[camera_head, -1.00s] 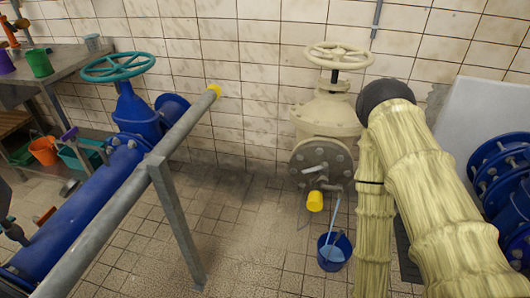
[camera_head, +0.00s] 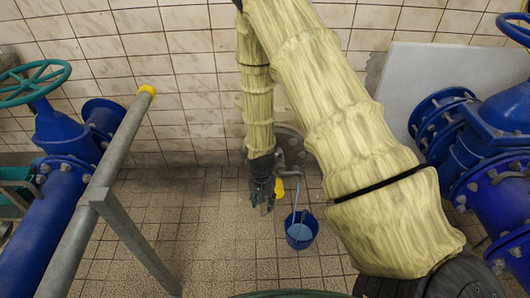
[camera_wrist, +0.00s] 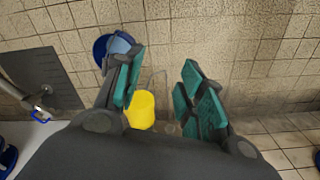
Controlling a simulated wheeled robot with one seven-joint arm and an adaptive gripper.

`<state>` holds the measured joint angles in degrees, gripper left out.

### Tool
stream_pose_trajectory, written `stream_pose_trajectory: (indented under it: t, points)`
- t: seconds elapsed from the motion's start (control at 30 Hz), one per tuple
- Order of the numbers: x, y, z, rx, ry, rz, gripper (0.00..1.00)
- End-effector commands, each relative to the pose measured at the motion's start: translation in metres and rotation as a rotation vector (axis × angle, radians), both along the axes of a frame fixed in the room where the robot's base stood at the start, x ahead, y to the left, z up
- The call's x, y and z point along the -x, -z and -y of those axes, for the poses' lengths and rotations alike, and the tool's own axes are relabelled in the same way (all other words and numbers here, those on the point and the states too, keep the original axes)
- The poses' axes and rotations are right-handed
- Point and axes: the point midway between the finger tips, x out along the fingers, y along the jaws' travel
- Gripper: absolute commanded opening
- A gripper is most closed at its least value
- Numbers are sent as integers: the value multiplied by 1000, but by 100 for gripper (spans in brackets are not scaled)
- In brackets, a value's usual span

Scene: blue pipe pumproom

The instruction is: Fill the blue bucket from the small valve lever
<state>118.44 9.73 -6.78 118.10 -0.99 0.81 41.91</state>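The blue bucket (camera_head: 309,234) stands on the tiled floor near the wall, with a pale blue stick (camera_head: 298,206) leaning in it. A yellow cylinder (camera_head: 279,188) shows beside my gripper (camera_head: 262,205), left of and above the bucket. A small grey pipe or lever (camera_head: 293,170) shows between my arm links; I cannot tell which part is the lever. In the wrist view my gripper (camera_wrist: 162,66) is open and empty, with teal pads. There the bucket (camera_wrist: 103,51) is partly behind the left finger and the yellow cylinder (camera_wrist: 141,110) is between the finger bases.
My arm hides most of the pale valve. A grey railing (camera_head: 112,165) and blue pipe (camera_head: 45,220) stand at left. Blue flanged pipes (camera_head: 490,165) and a white panel (camera_head: 395,80) are at right. The floor left of the bucket is clear.

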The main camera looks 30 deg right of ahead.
Motion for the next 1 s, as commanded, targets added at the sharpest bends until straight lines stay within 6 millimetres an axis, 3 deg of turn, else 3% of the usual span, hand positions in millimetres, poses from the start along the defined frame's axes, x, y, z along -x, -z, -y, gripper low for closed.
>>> stream_pose_trajectory:
  t: [0.03, 0.2, 0.33, 0.47, 0.67, 1.0]
  points:
    - [-29, -28, 16, -1, 85, 14, 39]
    - [-89, -99, 58, -13, 353, 13, 39]
    - [-115, -141, 82, -20, 497, 8, 39]
    - [-127, -165, 95, -25, 580, 3, 39]
    - [-130, -162, 100, -26, 609, -2, 39]
    - [-130, -108, 99, -27, 606, -2, 39]
